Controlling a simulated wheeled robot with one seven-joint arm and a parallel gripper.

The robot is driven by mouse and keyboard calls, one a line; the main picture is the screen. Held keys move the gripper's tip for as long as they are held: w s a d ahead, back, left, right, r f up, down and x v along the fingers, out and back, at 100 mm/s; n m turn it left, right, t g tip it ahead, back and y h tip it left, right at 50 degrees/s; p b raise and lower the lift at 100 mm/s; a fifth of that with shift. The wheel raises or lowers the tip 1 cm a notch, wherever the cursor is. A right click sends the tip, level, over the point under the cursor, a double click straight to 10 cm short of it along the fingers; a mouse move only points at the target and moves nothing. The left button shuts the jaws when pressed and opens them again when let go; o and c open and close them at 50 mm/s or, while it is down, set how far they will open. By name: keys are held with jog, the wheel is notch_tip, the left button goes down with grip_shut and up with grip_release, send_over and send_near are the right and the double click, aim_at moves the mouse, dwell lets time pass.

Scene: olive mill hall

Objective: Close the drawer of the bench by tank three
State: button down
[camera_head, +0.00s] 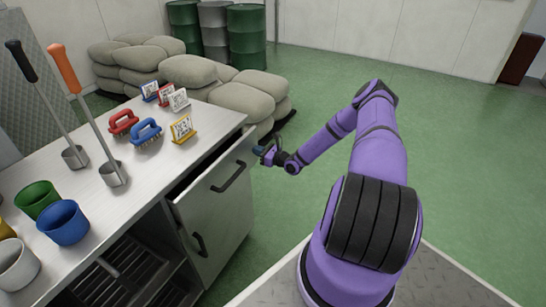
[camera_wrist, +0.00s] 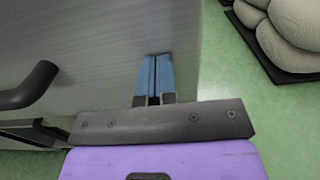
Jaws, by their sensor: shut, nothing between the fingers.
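The bench (camera_head: 95,160) stands at the left with a grey metal top. Its upper drawer (camera_head: 208,190) stands partly out, with a dark gap between its front and the bench top. The drawer front has a dark bar handle (camera_head: 228,177), and a bar handle also shows at the left of the wrist view (camera_wrist: 30,85). My gripper (camera_head: 262,151) is at the drawer front's far end, to the right of the handle. In the wrist view its blue fingers (camera_wrist: 154,62) are shut and empty, tips at the grey front. I cannot tell whether they touch.
Brushes (camera_head: 146,133), label stands (camera_head: 182,129), ladles (camera_head: 113,172) and cups (camera_head: 62,222) stand on the bench top. A lower handle (camera_head: 199,245) is beneath the drawer. Sacks (camera_head: 238,100) lie beyond the bench, with green drums (camera_head: 247,37) behind. Green floor at the right is clear.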

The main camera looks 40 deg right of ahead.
jog(key=x, duration=0.6)
jog(key=shift+w+r, duration=0.15)
jog(key=shift+w, duration=0.05)
jog(key=shift+w+a+r, duration=0.1)
